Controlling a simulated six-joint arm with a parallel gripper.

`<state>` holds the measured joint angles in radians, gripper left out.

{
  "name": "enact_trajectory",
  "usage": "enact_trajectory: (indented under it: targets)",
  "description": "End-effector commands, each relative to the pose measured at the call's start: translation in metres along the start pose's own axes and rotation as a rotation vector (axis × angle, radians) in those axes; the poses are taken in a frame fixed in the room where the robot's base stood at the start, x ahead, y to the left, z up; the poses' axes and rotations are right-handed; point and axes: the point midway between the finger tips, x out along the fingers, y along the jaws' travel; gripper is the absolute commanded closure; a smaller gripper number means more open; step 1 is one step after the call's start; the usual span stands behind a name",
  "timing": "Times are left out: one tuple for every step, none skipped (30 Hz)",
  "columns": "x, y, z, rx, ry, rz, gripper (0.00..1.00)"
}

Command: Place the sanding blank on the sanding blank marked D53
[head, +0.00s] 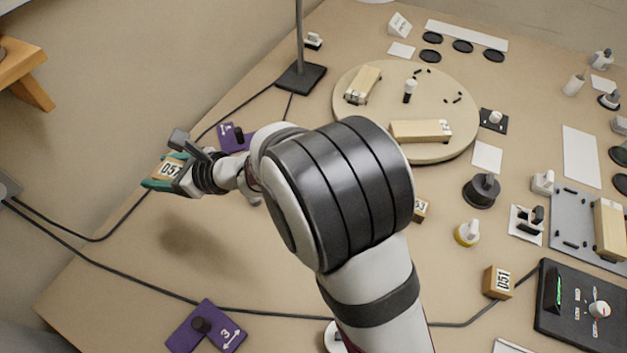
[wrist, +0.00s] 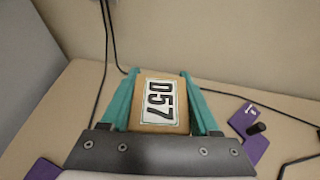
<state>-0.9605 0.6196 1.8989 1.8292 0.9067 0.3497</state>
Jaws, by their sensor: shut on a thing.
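My gripper (head: 160,180) has teal fingers and is shut on a wooden sanding blank labelled D57 (head: 171,169). It holds the blank over the left part of the bench, and a shadow lies on the bench below and to the right. In the wrist view the D57 blank (wrist: 160,103) sits between the two fingers with its label facing the camera. A second blank (head: 420,209), partly hidden behind my arm, shows a label ending in 53. A third blank marked D51 (head: 498,282) stands at the lower right.
A round wooden board (head: 375,125) carries cream blocks and small dark parts. Purple plates (head: 207,327) with black knobs, a lamp base (head: 300,77) and dark cables lie around the left side. A black panel (head: 583,305) and a dark knob (head: 481,191) stand at right.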

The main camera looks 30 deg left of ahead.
Motion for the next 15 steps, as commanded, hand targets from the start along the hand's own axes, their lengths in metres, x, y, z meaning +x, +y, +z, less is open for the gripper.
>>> enact_trajectory:
  targets:
    - [-0.004,0.0,0.01,-0.004,-0.003,-0.001,0.95]
    - [-0.007,-0.006,0.005,0.003,0.0,-0.011,0.95]
    - [-0.011,-0.013,0.002,0.007,0.0,-0.021,0.95]
    - [-0.014,-0.018,0.001,0.009,0.0,-0.028,0.95]
    - [-0.018,-0.023,-0.001,0.011,0.001,-0.036,0.95]
    - [-0.023,-0.029,-0.003,0.014,0.0,-0.045,0.95]
    - [-0.027,-0.035,-0.005,0.017,0.0,-0.055,0.95]
    - [-0.031,-0.04,-0.006,0.02,0.0,-0.064,0.95]
    - [-0.038,-0.049,-0.009,0.025,0.0,-0.078,0.95]
    - [-0.043,-0.055,-0.011,0.027,0.0,-0.088,0.95]
    - [-0.05,-0.062,-0.014,0.031,0.001,-0.101,0.95]
    - [-0.059,-0.072,-0.018,0.038,0.0,-0.118,0.95]
    - [-0.066,-0.08,-0.021,0.043,0.0,-0.132,0.95]
    - [-0.075,-0.088,-0.025,0.048,0.001,-0.147,0.95]
    - [-0.087,-0.1,-0.03,0.055,0.002,-0.17,0.95]
